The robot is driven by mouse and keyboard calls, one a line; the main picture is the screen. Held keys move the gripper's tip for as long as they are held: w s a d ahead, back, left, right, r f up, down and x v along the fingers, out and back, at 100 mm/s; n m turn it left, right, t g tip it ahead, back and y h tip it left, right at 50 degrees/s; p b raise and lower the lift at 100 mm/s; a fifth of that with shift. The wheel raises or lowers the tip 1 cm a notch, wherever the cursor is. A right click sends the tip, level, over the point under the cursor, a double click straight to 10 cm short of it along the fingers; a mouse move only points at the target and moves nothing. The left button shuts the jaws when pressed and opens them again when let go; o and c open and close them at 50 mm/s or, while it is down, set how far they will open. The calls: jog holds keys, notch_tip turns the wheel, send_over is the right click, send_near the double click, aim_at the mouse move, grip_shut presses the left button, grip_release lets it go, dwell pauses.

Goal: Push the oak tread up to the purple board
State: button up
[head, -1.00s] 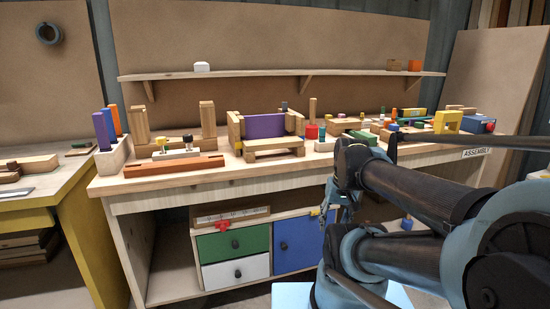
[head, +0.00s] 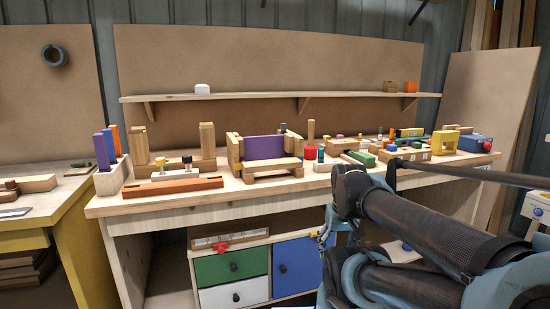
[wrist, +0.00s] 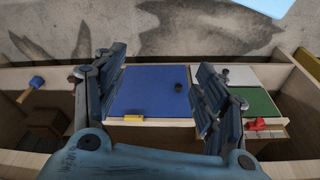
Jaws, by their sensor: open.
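The purple board (head: 264,148) stands upright between wooden side pieces on the workbench. A pale wooden plank, which looks like the oak tread (head: 272,163), lies flat low in front of it. I cannot tell from here whether a gap remains between them. My gripper (wrist: 163,88) is open and empty in the wrist view, its two fingers apart. It faces the cabinet under the bench, with the blue door (wrist: 150,90) between the fingers. Neither the board nor the tread shows in the wrist view.
The workbench (head: 130,203) carries several wooden blocks and coloured parts on both sides of the frame. A reddish-brown bar (head: 172,189) lies at its front left. A green drawer (head: 231,265) and a white drawer (head: 234,293) sit below. A shelf (head: 250,97) runs above.

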jog(key=shift+o, duration=0.3)
jog(key=w+a+r+n+y, duration=0.1)
jog(key=w+r+n, duration=0.3)
jog(key=w+r, duration=0.4)
jog(key=w+a+r+n+g+y, duration=0.1)
jog(key=w+a+r+n, duration=0.3)
jog(key=w+r, duration=0.3)
notch_tip(320, 180, up, 5)
jog(key=shift+w+f+n+g, duration=0.2)
jog(key=shift+w+n+g, duration=0.15)
jog(key=shift+n, duration=0.45)
notch_tip(320, 180, up, 13)
jog(key=n+g+y, duration=0.2)
jog(key=n, duration=1)
send_over(273, 162)
jog(key=w+d, duration=0.2)
jog(key=d, duration=0.5)
jog(key=x, duration=1.7)
jog(key=shift+w+a+f, duration=0.1)
jog(key=shift+w+a, duration=0.2)
jog(key=shift+a, duration=0.15)
jog(key=c, duration=1.4)
jog(key=shift+w+a, duration=0.25)
jog(key=shift+w, duration=0.4)
jog(key=shift+w+a, duration=0.2)
jog(key=shift+w, duration=0.5)
